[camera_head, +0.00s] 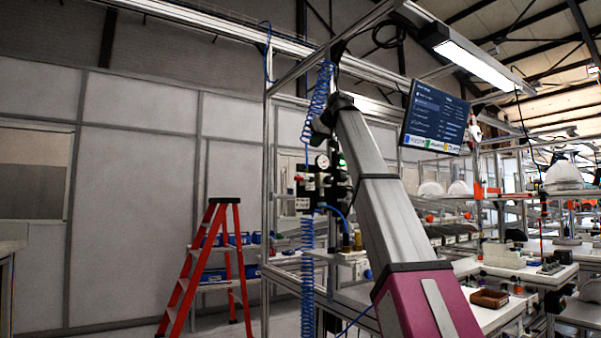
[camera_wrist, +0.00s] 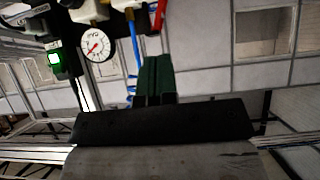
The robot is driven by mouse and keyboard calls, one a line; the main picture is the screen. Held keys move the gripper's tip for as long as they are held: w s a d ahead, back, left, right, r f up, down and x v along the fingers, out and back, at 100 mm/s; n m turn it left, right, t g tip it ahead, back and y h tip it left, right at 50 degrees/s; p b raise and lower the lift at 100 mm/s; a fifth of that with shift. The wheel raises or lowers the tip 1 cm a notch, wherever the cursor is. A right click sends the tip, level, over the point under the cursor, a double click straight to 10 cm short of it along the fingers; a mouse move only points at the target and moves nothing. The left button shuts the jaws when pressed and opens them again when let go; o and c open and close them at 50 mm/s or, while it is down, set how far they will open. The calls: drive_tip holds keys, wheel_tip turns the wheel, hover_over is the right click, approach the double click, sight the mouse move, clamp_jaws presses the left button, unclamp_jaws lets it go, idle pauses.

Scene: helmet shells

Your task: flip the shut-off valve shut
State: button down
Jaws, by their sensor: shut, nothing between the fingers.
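The air unit (camera_head: 322,190) hangs on the frame post in the head view, with a round white pressure gauge (camera_head: 322,161) on it. The gauge also shows at upper left in the wrist view (camera_wrist: 95,43). A slim red part (camera_wrist: 160,14), which looks like the shut-off valve's lever, shows at the wrist view's top edge, partly cut off; its exact position cannot be told. My gripper (camera_wrist: 154,62) shows as dark green fingers, together and empty, just below the red part in the picture. Contact with it is not visible. My arm hides part of the unit in the head view.
A coiled blue hose (camera_head: 308,250) hangs left of the unit. A blue tube (camera_wrist: 134,45) runs beside my fingers. A screen (camera_head: 434,118) hangs to the right. A red ladder (camera_head: 207,262) stands at left, and workbenches fill the right.

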hover_over(303, 179)
drive_tip(key=s, duration=0.2)
wheel_tip(303, 179, down, 5)
drive_tip(key=shift+w+a+f, duration=0.1)
drive_tip(key=shift+w+f, duration=0.05)
drive_tip(key=shift+f, duration=1)
drive_tip(key=shift+w+a+f, duration=0.1)
drive_tip(key=shift+f, duration=1.05)
